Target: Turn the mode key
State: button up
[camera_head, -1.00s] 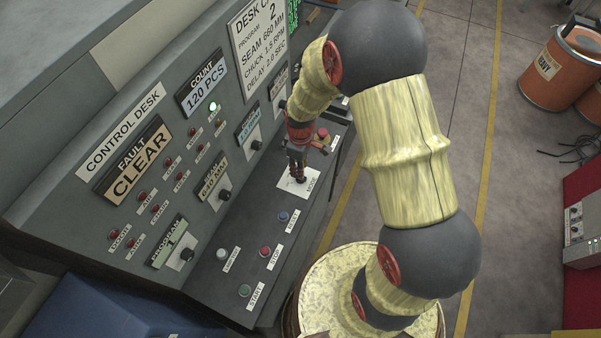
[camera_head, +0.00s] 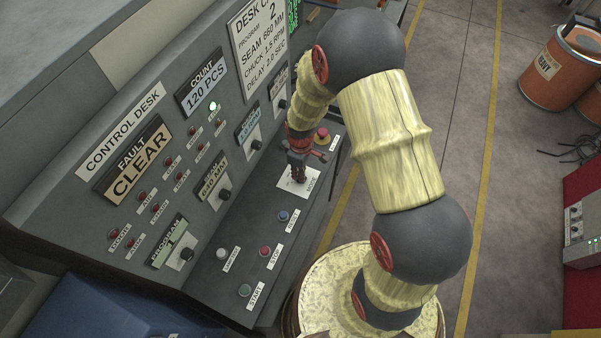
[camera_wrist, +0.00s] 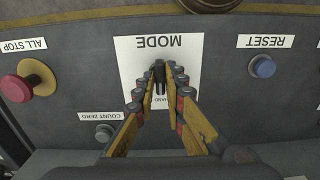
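The white MODE plate (camera_head: 288,186) lies on the sloping desk top; in the wrist view its lettering (camera_wrist: 158,42) reads upside down. The dark mode key (camera_wrist: 159,78) stands at the plate's middle, mostly hidden by the fingers. My gripper (camera_head: 298,178) points down over the plate. In the wrist view my gripper's two fingers (camera_wrist: 162,82) come together closely with the key between their tips. Part of a HAND mark shows below the key, between the fingers. Which way the key points is hard to tell.
A red ALL STOP button (camera_wrist: 16,88) and a grey COUNT ZERO button (camera_wrist: 104,132) flank the plate on one side. A blue RESET button (camera_wrist: 262,67) is on the other. The control desk's upright panel (camera_head: 215,150) with knobs rises close beside my gripper.

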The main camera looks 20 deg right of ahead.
grip_shut()
jog(key=shift+m, duration=0.3)
jog(key=m+b, duration=0.1)
jog(key=m, duration=0.3)
jog(key=shift+m+b, duration=0.3)
jog(key=shift+m, duration=1.9)
jog(key=shift+o, duration=1.8)
grip_release()
jog(key=shift+o, duration=0.7)
jog(key=shift+r, duration=0.15)
